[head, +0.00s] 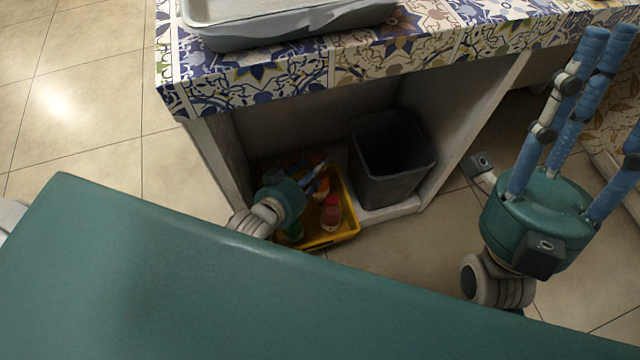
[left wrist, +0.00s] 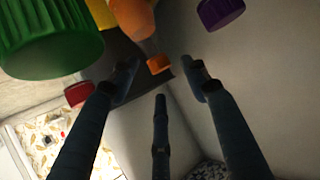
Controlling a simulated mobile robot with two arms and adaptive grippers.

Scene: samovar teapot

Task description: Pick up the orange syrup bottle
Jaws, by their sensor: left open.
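The orange syrup bottle (left wrist: 133,14) shows at the top of the left wrist view, partly cut off. A small orange cap (left wrist: 158,64) is just below it, between the fingertips of my left gripper (left wrist: 160,82). The blue fingers are spread with nothing held between them. In the head view my left gripper (head: 318,172) reaches into the yellow tray (head: 344,238) under the counter.
A green ridged cap (left wrist: 45,35), a red cap (left wrist: 78,94) and a purple cap (left wrist: 220,13) are near the left fingers.

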